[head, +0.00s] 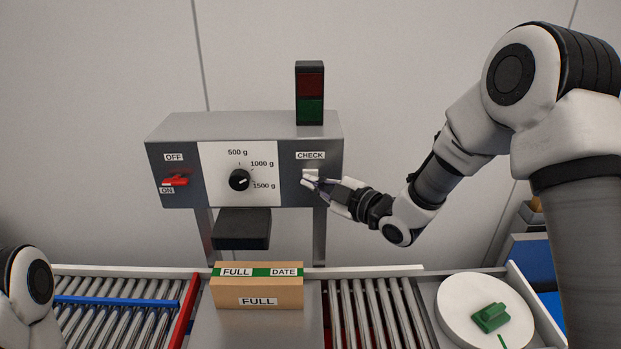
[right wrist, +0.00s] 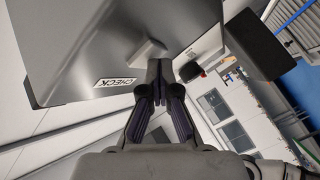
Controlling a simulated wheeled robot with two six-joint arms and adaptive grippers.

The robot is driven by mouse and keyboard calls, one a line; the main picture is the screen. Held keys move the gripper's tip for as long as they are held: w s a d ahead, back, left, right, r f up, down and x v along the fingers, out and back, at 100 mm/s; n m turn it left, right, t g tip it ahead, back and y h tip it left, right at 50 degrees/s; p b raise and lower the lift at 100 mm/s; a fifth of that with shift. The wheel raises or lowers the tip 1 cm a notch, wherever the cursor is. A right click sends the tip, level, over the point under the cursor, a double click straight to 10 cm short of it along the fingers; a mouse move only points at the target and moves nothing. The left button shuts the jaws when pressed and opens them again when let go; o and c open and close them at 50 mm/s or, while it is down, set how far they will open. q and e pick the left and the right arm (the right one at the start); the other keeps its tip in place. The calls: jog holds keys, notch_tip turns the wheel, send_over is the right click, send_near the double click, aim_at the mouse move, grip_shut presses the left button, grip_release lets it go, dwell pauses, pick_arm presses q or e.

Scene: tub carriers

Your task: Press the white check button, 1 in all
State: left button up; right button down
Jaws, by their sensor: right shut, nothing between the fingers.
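The white check button (head: 311,173) sits on the right of the grey machine panel, just under the CHECK label (head: 310,155). In the right wrist view the button (right wrist: 149,52) stands out from the panel as a pale block. My right gripper (head: 306,182) is shut and empty. Its fingertips (right wrist: 159,66) are at the button's edge; I cannot tell for sure whether they touch it.
The panel has a dial (head: 239,180) and a red switch (head: 175,180). A red-green lamp (head: 310,93) stands on top, both halves dark. A white round plate (head: 455,310) with a green part (head: 490,317) is at right.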

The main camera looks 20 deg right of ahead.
jog(key=shift+w, duration=0.15)
dwell(0.3)
jog(key=shift+s+a+f+b, duration=0.1)
jog(key=shift+s+b, duration=0.2)
jog(key=shift+s, duration=0.05)
jog(key=shift+s+a, duration=0.15)
jog(key=shift+s, duration=0.3)
jog(key=s+b, duration=0.1)
jog(key=s, duration=0.1)
jog(key=s+a+b, duration=0.1)
jog(key=s, duration=0.1)
jog(key=shift+s+a, duration=0.15)
jog(key=shift+s, duration=0.25)
